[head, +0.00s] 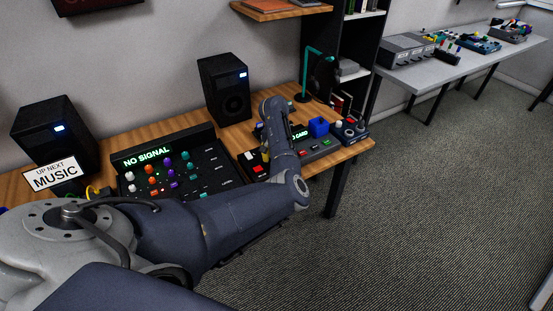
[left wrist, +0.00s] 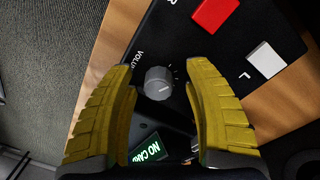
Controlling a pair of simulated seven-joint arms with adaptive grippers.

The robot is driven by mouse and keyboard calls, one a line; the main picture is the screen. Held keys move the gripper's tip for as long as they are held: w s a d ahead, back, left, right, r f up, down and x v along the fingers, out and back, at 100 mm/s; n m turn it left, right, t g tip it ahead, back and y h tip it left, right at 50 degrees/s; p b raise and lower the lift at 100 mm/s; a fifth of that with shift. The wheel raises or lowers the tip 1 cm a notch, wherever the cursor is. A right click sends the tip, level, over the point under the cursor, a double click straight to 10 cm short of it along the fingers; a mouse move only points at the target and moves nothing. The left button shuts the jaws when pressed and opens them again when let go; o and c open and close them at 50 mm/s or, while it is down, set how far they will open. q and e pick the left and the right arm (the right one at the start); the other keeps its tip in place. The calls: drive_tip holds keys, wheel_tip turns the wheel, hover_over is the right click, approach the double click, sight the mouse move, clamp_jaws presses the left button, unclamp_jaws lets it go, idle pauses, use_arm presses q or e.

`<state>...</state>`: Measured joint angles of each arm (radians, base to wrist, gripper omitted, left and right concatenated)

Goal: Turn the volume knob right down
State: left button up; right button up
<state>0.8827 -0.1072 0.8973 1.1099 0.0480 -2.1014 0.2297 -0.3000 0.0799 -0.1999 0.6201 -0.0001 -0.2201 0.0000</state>
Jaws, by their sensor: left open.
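The volume knob (left wrist: 158,83) is a small grey round knob on a black panel in the left wrist view, beside a partly covered "VOLUME" label. A pale line marks its face. My left gripper (left wrist: 160,79) is open, with its yellow fingers on either side of the knob; I cannot tell whether they touch it. In the head view my left gripper (head: 265,154) is over the black device (head: 316,157) with the "NO CARD" display. The knob is hidden there by my gripper and arm. My right gripper is not in view.
Close to the knob are a red button (left wrist: 215,12) and a white button (left wrist: 265,60). A mixer panel (head: 203,150) reading "NO SIGNAL" lies left of the device. A speaker (head: 224,90) stands behind.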

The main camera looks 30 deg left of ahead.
use_arm(q)
drive_tip(key=shift+w, duration=0.1)
drive_tip(key=shift+r, duration=0.5)
wheel_tip(320, 180, up, 11)
drive_tip(key=shift+a, duration=0.3)
wheel_tip(320, 180, up, 6)
drive_tip(key=w+m, duration=0.1)
drive_tip(key=w, duration=0.1)
drive_tip(key=f+m, duration=0.1)
drive_tip(key=f, duration=0.5)
drive_tip(key=s+f+m, duration=0.1)
drive_tip(key=f, duration=0.5)
drive_tip(key=s+f+m, duration=0.1)
drive_tip(key=f+m, duration=0.1)
drive_tip(key=f, duration=0.4)
drive_tip(key=shift+d, duration=0.3)
